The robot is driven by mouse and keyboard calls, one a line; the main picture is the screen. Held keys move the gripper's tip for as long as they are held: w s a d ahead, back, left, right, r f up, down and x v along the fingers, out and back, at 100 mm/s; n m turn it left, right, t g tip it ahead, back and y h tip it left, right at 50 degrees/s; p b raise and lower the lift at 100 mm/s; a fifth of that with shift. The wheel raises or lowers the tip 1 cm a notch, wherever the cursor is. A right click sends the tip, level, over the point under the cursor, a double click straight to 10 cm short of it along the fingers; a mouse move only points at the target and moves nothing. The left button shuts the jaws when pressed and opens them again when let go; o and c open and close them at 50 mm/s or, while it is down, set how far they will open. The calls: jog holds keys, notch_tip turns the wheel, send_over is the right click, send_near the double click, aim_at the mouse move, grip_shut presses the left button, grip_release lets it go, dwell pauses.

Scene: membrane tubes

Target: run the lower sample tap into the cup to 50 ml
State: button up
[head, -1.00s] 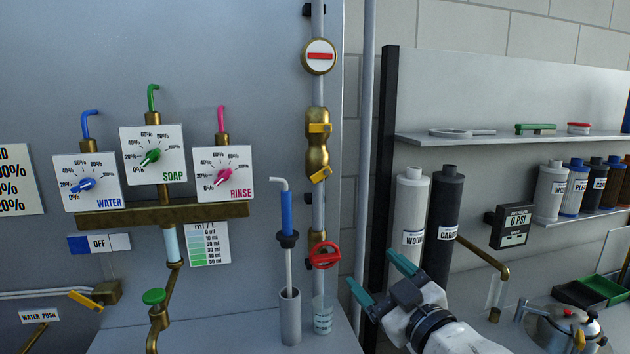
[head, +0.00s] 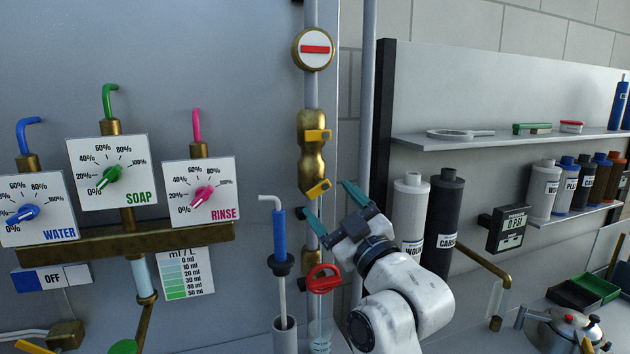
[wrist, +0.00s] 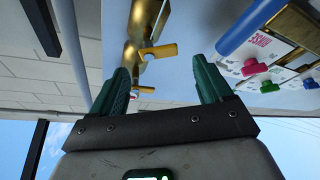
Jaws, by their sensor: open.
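A brass body (head: 312,155) on the vertical pipe carries an upper yellow lever (head: 318,135) and a lower yellow lever (head: 318,188). A red-handled valve (head: 323,279) is below them. The clear marked cup (head: 320,338) stands under the red valve, partly cut off by the frame; its level is not readable. My gripper (head: 334,208) is open and empty, its fingertips near the lower yellow lever and apart from it in the picture. In the wrist view, a yellow lever (wrist: 158,52) and brass (wrist: 145,18) show beyond and between the open green fingers (wrist: 162,75).
A grey tube (head: 285,338) with a blue-handled rod (head: 280,235) stands left of the cup. A grey vertical pipe (head: 368,90) and a dark panel edge (head: 385,130) lie right of the taps. White (head: 408,205) and black (head: 442,220) cylinders stand right of my arm.

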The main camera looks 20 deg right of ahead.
aim_at(317, 188)
jog(key=p+x, duration=0.1)
jog(key=x, duration=0.5)
jog(key=shift+w, duration=0.1)
jog(key=c, duration=1)
jog(key=shift+o, duration=0.2)
jog(key=shift+m+p, duration=0.3)
jog(key=shift+a+r+m+t+h, duration=0.15)
jog(key=shift+m+h, duration=0.3)
jog(key=shift+m, duration=0.35)
jog(key=shift+d+r+m+t+h, duration=0.15)
jog(key=shift+m+h, duration=0.3)
jog(key=shift+m, duration=0.35)
jog(key=shift+d+m+h, duration=0.1)
jog(key=shift+m+h, duration=1.1)
jog(key=shift+m, duration=1.1)
jog(key=shift+r+m, duration=0.15)
jog(key=shift+m, duration=0.15)
